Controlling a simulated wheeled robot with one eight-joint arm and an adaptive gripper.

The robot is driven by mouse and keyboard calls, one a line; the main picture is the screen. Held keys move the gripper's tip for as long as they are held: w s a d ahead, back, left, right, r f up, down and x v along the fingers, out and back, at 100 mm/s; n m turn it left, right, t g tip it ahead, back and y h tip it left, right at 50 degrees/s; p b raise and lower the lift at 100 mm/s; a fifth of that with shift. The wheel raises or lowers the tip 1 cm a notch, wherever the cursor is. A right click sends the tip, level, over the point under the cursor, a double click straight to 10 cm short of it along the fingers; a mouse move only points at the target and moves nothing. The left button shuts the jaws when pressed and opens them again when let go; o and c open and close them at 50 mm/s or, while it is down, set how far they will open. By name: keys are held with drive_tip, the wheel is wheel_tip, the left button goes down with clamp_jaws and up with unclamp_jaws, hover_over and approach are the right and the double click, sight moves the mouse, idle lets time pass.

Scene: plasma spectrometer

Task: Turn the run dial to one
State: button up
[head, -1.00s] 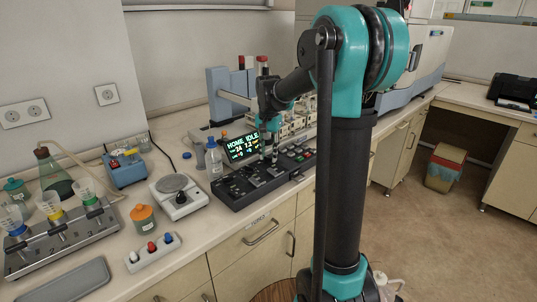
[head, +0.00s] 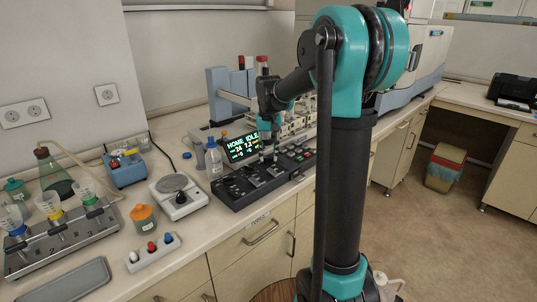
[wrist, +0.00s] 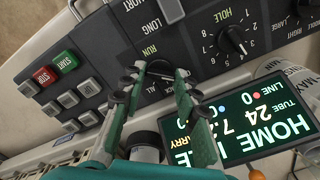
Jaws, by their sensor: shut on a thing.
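The run dial (wrist: 160,69) is a dark round knob on the black control panel, with RUN printed beside it and ALL near its lower side in the wrist view. My gripper (wrist: 160,72) has its two teal fingers closed on either side of this dial. Its fingers partly hide the dial, so its pointer and the ONE mark cannot be made out. In the head view my gripper (head: 268,157) reaches down to the panel (head: 245,186), in front of the green-lit screen (head: 241,146), which reads HOME IDLE.
Green START (wrist: 66,61) and red STOP (wrist: 45,76) buttons lie left. In the head view, a bottle (head: 214,161) stands beside the panel.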

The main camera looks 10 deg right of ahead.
drive_tip(key=o, duration=1.2)
drive_tip(key=shift+c, duration=0.2)
wheel_tip(320, 180, up, 12)
